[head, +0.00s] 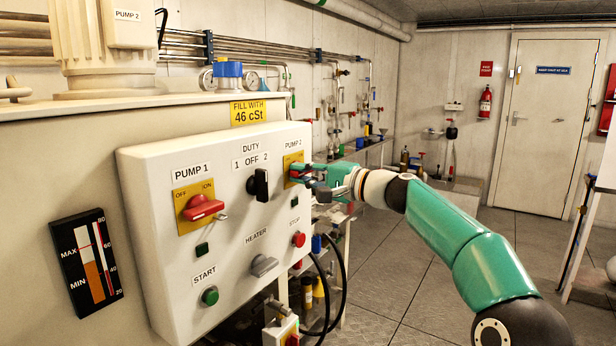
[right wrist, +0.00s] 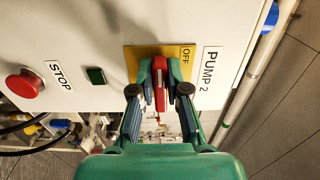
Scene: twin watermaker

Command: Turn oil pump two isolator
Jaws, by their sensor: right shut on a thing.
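The pump 2 isolator (right wrist: 159,82) is a red handle on a yellow plate (right wrist: 134,54), under the PUMP 2 label at the right end of the white control panel (head: 140,170). My right gripper (right wrist: 160,84) is shut on the red handle, with one finger on each side of it in the right wrist view. In the head view my right gripper (head: 305,174) reaches the isolator from the right and hides most of it. The word OFF shows on the plate; the ON mark is hidden. My left gripper is not in view.
The panel also carries the red pump 1 isolator (head: 203,208), a black duty switch (head: 260,185), a green start button (head: 210,296), a grey heater switch (head: 264,265) and a red stop button (head: 298,239). Open floor (head: 450,270) lies to the right.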

